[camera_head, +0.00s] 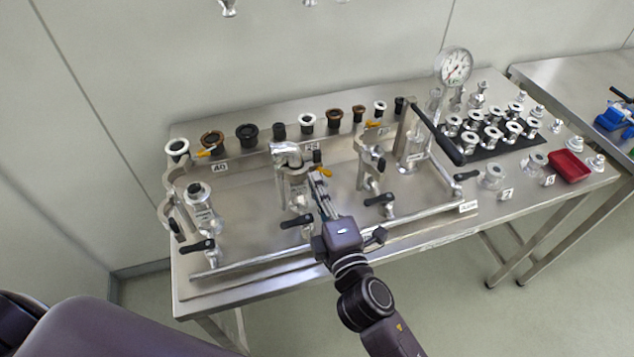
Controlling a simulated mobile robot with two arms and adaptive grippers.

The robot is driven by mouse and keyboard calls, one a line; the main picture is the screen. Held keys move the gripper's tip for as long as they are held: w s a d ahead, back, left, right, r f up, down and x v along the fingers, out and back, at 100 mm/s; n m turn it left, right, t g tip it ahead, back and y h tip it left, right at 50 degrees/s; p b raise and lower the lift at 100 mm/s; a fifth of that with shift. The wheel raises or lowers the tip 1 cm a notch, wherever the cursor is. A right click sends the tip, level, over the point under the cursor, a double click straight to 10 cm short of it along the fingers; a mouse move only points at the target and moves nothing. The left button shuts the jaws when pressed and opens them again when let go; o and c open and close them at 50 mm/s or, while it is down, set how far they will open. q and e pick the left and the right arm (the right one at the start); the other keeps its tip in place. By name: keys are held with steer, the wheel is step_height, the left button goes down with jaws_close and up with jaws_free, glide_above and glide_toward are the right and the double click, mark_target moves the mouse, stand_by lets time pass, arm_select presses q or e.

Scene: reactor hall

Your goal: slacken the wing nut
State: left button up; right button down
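My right gripper (317,182) reaches up from the lower right to the middle fitting (290,168) on the steel rig. Its fingertips are at the right side of this fitting, close to a small yellow lever (324,172) and a dark knob. I cannot make out the wing nut; it is too small or hidden by the fingers. I cannot tell whether the fingers touch anything or how far they are apart. My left gripper is not in view.
The steel table (245,284) carries a rail with several black handles. Collars line the back. A pressure gauge (454,67) and long black lever (437,133) stand to the right. Several metal fittings and a red tray (569,167) are at the right end.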

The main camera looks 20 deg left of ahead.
stand_by(0.3)
steer(key=c, duration=2.1)
jaws_free()
steer(key=v, duration=1.2)
